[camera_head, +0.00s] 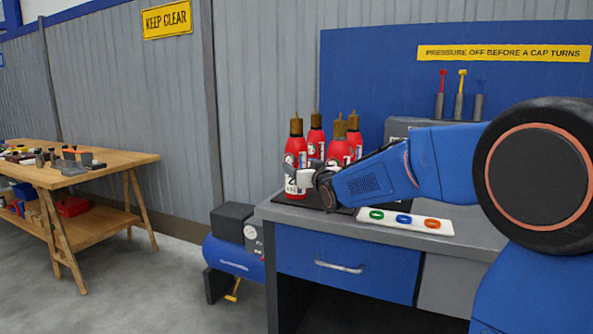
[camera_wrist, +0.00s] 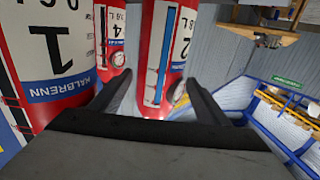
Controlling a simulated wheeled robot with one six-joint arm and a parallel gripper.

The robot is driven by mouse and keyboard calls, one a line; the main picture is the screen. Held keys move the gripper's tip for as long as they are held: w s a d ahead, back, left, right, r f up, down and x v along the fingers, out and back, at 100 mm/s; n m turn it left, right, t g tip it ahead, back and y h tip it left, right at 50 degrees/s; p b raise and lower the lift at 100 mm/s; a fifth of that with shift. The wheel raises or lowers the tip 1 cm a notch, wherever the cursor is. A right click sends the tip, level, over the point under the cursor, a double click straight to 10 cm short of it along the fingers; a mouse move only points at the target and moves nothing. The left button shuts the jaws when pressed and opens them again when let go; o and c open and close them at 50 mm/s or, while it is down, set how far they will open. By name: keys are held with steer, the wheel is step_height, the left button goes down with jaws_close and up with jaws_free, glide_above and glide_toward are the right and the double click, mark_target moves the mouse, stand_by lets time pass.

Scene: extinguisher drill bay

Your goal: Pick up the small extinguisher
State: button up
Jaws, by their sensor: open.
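Several red extinguishers with brass-coloured tops stand upright in a cluster on the workbench in the head view. The front left one (camera_head: 295,160) bears a 2. Another (camera_head: 340,151) stands to its right, partly behind my gripper (camera_head: 314,176). The wrist view is upside down and shows extinguishers numbered 1 (camera_wrist: 52,45), 4 (camera_wrist: 112,35) and 2 (camera_wrist: 168,45). In that view my gripper (camera_wrist: 160,88) is open, with extinguisher 2 ahead between its fingers. I cannot tell whether the fingers reach around it. I cannot tell which extinguisher is the small one.
A white strip with green, blue and orange ovals (camera_head: 404,218) lies on the grey workbench (camera_head: 310,217), right of the cluster. A grey box (camera_head: 404,127) and narrow cylinders with coloured tops are behind. A blue compressor (camera_head: 233,257) stands left of the bench. A wooden table (camera_head: 128,161) is farther left.

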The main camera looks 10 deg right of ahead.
steer(key=shift+w+a+f, duration=0.15)
steer(key=shift+w+a, duration=0.05)
steer(key=shift+w, duration=1.1)
steer(key=shift+w+a+f, duration=0.1)
steer(key=shift+w+a, duration=0.05)
steer(key=shift+w, duration=1.15)
steer(key=c, duration=1.5)
steer(key=shift+r, duration=0.15)
jaws_close()
steer(key=shift+r, duration=0.15)
